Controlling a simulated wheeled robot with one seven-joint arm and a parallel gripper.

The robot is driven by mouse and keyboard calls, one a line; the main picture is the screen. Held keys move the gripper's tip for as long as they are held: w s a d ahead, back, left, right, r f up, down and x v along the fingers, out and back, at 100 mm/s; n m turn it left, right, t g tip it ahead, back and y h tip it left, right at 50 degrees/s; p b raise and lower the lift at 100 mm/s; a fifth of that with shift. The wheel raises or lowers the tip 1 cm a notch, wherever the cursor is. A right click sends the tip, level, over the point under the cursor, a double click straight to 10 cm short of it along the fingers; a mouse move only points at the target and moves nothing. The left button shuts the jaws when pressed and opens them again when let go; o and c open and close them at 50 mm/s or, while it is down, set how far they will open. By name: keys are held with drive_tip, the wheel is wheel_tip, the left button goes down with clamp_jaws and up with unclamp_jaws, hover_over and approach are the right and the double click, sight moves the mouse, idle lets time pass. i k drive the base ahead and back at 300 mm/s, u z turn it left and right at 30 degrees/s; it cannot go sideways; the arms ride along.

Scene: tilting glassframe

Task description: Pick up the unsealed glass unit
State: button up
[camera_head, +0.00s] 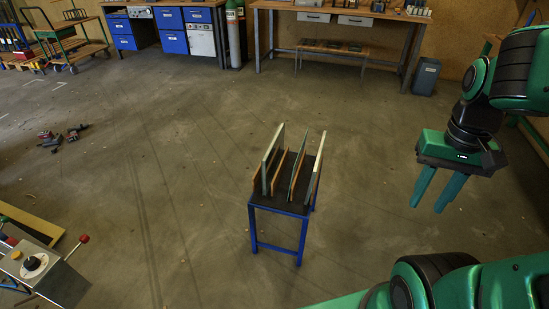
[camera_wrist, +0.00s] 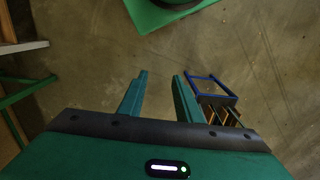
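Several upright panels stand side by side on a small blue-framed stand (camera_head: 276,207) with a dark top. A pale tall panel (camera_head: 272,160) is at the left, a greenish glass-like panel (camera_head: 299,170) is in the middle, and a light panel (camera_head: 317,172) is at the right, with brown pieces between them. I cannot tell which one is the unsealed glass unit. My gripper (camera_head: 430,196) hangs to the right of the stand, apart from it, with its two fingers spread and nothing between them. In the wrist view the gripper (camera_wrist: 160,75) is also open, and the stand (camera_wrist: 211,86) shows beyond the right finger.
A workbench (camera_head: 340,18) and blue drawer cabinets (camera_head: 171,18) line the back wall. Carts (camera_head: 72,40) stand at the far left. Small dark and red items (camera_head: 62,134) lie on the floor. The floor around the stand is clear.

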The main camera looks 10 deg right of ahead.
sight(270, 160)
drive_tip(key=z, duration=0.2)
drive_tip(key=i, duration=1.35)
drive_tip(key=u, duration=0.3)
